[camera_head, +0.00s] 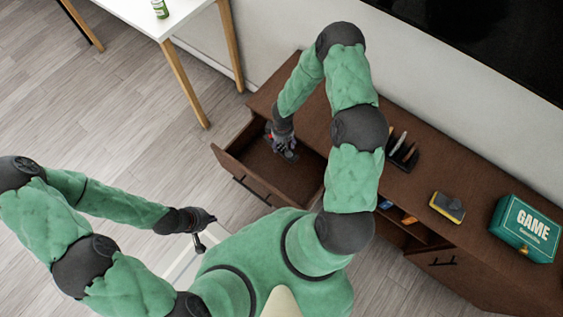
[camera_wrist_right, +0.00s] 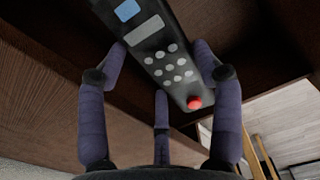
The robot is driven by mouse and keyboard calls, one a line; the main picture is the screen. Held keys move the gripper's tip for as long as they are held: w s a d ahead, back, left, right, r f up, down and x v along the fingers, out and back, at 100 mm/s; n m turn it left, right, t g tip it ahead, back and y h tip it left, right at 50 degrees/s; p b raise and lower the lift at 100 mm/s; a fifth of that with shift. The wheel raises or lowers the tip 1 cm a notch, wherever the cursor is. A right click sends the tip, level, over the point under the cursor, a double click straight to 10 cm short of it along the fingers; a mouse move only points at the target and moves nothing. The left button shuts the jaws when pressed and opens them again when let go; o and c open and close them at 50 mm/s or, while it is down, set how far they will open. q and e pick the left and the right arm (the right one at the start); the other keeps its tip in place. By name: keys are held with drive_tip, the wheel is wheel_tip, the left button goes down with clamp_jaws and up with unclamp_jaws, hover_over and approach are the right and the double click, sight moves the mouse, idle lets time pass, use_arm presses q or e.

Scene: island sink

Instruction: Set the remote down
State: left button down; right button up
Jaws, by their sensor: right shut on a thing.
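The remote (camera_wrist_right: 165,55) is dark, with grey round buttons, a blue patch and a red button at one end. My right gripper (camera_wrist_right: 160,62) is shut on it, with fingers on both sides in the wrist view. In the head view my right gripper (camera_head: 284,143) is over the open drawer (camera_head: 240,133) at the left end of the brown cabinet. The remote is mostly hidden there; whether it touches the drawer floor cannot be told. My left gripper (camera_head: 200,221) is apart from the cabinet, at the lower left; its finger opening is unclear.
On the brown cabinet (camera_head: 440,185) stand a dark holder with upright items (camera_head: 402,150), a yellow and grey block (camera_head: 447,206) and a green GAME box (camera_head: 525,229). An open compartment (camera_head: 405,222) holds small items. A white table (camera_head: 190,8) stands at the back left. Floor at left is clear.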

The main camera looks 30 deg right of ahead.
drive_tip(key=n+b, duration=0.2)
hover_over(282, 168)
wheel_tip(282, 168, down, 9)
wheel_tip(282, 168, down, 9)
drive_tip(key=b, duration=0.2)
drive_tip(key=shift+a+f+b, duration=0.15)
drive_tip(key=shift+b, duration=0.25)
drive_tip(key=shift+f, duration=0.1)
drive_tip(key=o, duration=1.2)
drive_tip(key=shift+r, duration=0.35)
wheel_tip(282, 168, up, 12)
drive_tip(key=p, duration=0.4)
drive_tip(key=shift+s+f, duration=0.1)
drive_tip(key=shift+f, duration=0.1)
